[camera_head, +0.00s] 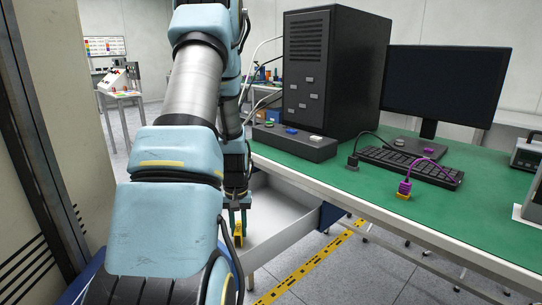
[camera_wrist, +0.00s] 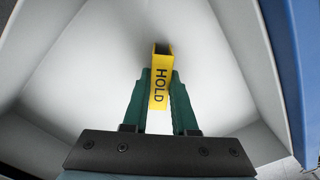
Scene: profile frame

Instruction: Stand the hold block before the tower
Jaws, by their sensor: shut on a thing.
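The hold block is yellow with the black word HOLD and shows in the wrist view (camera_wrist: 159,88). My gripper (camera_wrist: 160,85) is shut on it, one green finger on each side. In the head view the block (camera_head: 238,236) is partly hidden by my arm, and my gripper (camera_head: 238,215) points down into the open drawer. I cannot tell whether the block touches the drawer floor. The tower (camera_head: 325,75), a black computer case, stands upright on the green bench, up and to the right of my gripper.
The white open drawer (camera_head: 285,222) surrounds my gripper with its walls. A dark box with several coloured buttons (camera_head: 294,143) sits directly before the tower. Green bench top (camera_head: 330,175) in front of the box is bare.

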